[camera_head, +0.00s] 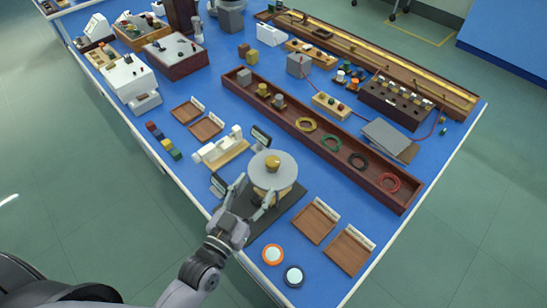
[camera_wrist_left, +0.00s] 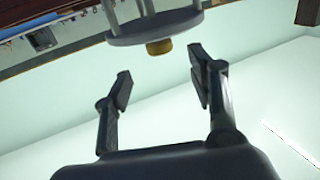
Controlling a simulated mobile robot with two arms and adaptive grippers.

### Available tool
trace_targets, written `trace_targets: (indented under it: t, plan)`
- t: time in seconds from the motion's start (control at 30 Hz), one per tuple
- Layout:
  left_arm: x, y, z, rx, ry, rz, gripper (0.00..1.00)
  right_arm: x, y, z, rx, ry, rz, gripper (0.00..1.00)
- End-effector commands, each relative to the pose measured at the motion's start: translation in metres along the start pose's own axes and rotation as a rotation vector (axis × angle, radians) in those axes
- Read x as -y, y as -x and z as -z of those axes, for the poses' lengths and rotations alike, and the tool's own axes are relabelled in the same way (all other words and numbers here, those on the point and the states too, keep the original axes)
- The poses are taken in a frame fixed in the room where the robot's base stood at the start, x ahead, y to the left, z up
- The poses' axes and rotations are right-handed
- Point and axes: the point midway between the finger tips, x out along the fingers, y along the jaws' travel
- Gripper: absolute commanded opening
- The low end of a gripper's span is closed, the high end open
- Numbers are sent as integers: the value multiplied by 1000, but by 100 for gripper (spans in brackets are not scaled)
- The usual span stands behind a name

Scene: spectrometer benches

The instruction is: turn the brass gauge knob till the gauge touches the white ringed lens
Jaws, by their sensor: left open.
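The brass knob (camera_head: 273,162) sits on top of the gauge's pale round disc (camera_head: 262,177), above a dark mat. In the left wrist view, the knob (camera_wrist_left: 159,47) shows upside down below the grey disc (camera_wrist_left: 125,38) and its legs. My left gripper (camera_head: 254,190) is open, with its fingers reaching toward the disc's near side. In the left wrist view, my left gripper's fingers (camera_wrist_left: 160,64) are spread to either side of the knob's line, apart from it. No white ringed lens can be made out; the area under the disc is hidden. My right gripper is not in view.
An orange-ringed disc (camera_head: 272,254) and a dark-ringed disc (camera_head: 294,276) lie at the near edge. Wooden trays (camera_head: 315,222) stand to the right of the mat (camera_head: 284,207). A white device (camera_head: 222,148) stands left of the gauge. A long trough (camera_head: 325,137) lies behind.

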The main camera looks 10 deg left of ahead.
Motion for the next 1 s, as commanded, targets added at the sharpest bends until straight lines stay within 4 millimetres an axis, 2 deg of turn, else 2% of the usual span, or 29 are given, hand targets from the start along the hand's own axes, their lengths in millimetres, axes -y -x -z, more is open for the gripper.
trace_targets:
  t: [0.03, 0.2, 0.43, 0.6, 0.9, 1.0]
  plan:
    - [0, -12, 4, -4, 2, 0, 53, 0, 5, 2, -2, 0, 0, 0]
    - [-1, -49, 4, -2, 1, -1, 53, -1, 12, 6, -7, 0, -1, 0]
    - [0, -86, 1, 0, 1, 0, 53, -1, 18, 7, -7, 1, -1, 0]
    - [0, -98, 0, 0, 1, -1, 53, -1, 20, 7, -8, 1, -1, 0]
    - [-1, -100, 0, 1, 1, -1, 53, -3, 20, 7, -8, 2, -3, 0]
    - [0, -100, 0, 1, 1, -1, 47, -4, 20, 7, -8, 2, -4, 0]
